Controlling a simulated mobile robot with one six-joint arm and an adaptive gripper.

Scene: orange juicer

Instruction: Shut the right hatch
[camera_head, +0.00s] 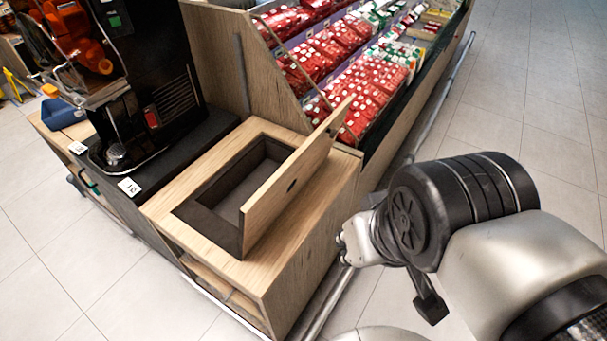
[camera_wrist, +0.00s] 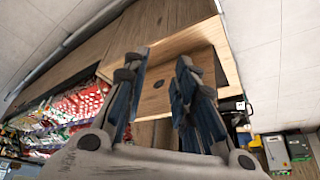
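The right hatch (camera_head: 290,185) is a light wood lid with a small dark finger hole. It stands raised, tilted up from the right side of a dark recessed opening (camera_head: 205,218) in the wooden counter. In the wrist view the hatch (camera_wrist: 158,98) shows its face and hole beyond and between my fingers. My gripper (camera_wrist: 160,72) is open, with its two blue-black fingers apart and nothing held between them. In the head view my wrist is to the right of the hatch, and the fingers cannot be made out there.
The black and orange juicer (camera_head: 140,70) stands left of the opening on a dark base. A shelf of red packaged goods (camera_head: 340,50) is behind the counter. A metal rail (camera_head: 440,110) runs along the shelf's floor edge. Tiled floor (camera_head: 500,90) on the right is clear.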

